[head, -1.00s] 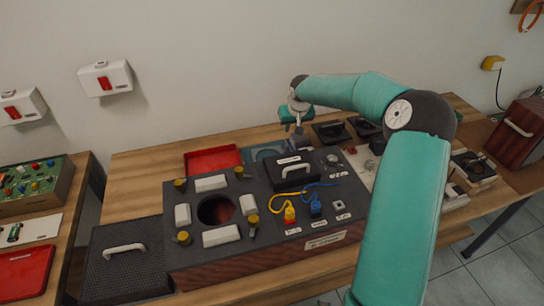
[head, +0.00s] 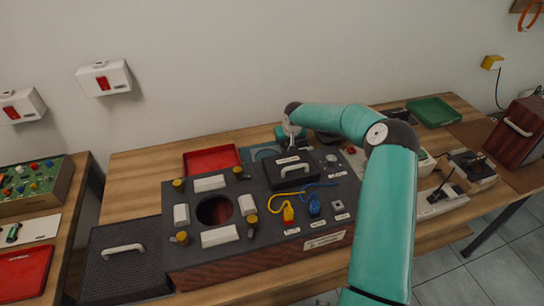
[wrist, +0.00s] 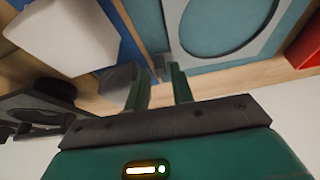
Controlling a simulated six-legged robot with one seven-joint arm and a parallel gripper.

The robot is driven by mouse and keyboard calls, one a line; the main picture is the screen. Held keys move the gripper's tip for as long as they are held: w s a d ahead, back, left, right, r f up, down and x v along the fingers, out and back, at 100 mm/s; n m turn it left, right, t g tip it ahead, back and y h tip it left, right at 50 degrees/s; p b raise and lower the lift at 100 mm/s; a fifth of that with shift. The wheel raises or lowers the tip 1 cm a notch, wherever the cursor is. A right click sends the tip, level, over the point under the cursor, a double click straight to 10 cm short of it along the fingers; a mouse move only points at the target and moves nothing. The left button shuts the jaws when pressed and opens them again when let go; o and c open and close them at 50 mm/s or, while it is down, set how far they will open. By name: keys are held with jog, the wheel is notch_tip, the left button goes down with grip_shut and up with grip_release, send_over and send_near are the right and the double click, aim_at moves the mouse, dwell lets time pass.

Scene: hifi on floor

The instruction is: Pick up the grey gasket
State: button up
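I cannot make out the grey gasket for certain in either view. In the wrist view, a pale grey plate with a dark ring outline around a teal area (wrist: 222,22) lies on the wooden table beyond my fingers; I cannot tell whether the ring is the gasket. My gripper (wrist: 160,78) has its two fingers apart, with nothing seen between them. In the head view my gripper (head: 288,133) hangs over the back of the table, behind the black box; its fingertips are hidden.
A dark console (head: 265,230) with a round hole, white blocks and blue and yellow cables fills the table front. A black handled box (head: 291,175) sits on it. A red tray (head: 211,158) lies left of my gripper; a green tray (head: 432,111) is far right.

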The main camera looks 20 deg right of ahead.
jog(key=shift+w+f, duration=0.25)
jog(key=shift+f, duration=0.35)
grip_shut()
notch_tip(320, 180, up, 10)
jog(key=shift+r, duration=0.15)
